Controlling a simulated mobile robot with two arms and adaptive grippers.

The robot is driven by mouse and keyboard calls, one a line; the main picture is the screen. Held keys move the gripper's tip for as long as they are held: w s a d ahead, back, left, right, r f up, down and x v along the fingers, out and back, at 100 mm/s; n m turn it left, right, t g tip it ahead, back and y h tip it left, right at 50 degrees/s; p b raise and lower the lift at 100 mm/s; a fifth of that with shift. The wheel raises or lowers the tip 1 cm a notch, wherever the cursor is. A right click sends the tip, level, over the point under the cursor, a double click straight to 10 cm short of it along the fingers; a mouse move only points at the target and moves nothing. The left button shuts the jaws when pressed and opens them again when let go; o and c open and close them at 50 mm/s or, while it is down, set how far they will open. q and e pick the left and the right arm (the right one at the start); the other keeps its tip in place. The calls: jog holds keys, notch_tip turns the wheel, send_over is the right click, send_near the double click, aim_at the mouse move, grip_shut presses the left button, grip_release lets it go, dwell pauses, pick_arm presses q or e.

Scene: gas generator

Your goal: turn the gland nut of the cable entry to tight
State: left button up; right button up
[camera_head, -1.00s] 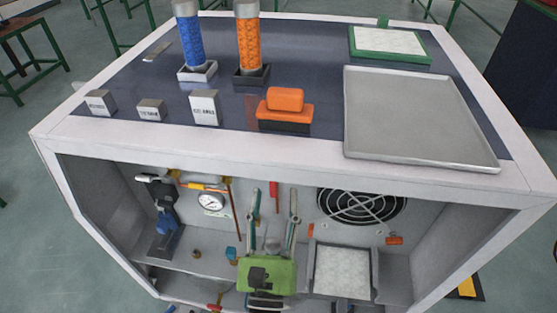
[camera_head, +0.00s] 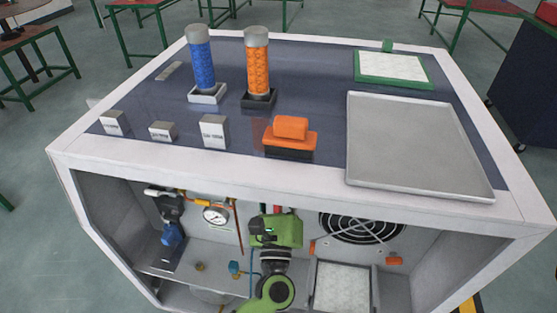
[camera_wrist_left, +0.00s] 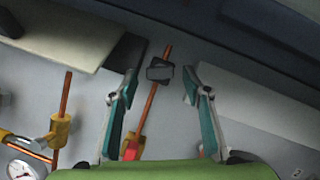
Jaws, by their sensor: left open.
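My left gripper (camera_wrist_left: 160,84) is open, with its two teal-padded fingers spread apart in the left wrist view. In the head view its green body (camera_head: 277,230) is inside the front opening of the cabinet and its fingertips are hidden. A small dark blocky piece (camera_wrist_left: 159,70) shows between and beyond the fingertips, by a copper-coloured rod or cable (camera_wrist_left: 166,49). It may be the gland nut, but I cannot tell for sure. The fingers do not appear to touch it. A red part (camera_wrist_left: 132,149) sits lower on the same line. My right gripper is not in view.
A pressure gauge (camera_head: 215,215) and a blue-handled fitting (camera_head: 173,235) are on the left inside the cabinet. A round fan grille (camera_head: 361,228) is right of my gripper, above a white filter panel (camera_head: 342,288). The cabinet's top front edge (camera_head: 300,188) overhangs the opening.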

pick_arm(q)
jog(key=shift+w+r, duration=0.15)
jog(key=shift+w, duration=0.4)
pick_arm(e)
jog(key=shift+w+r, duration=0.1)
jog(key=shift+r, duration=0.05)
pick_arm(q)
jog(key=c, duration=1.1)
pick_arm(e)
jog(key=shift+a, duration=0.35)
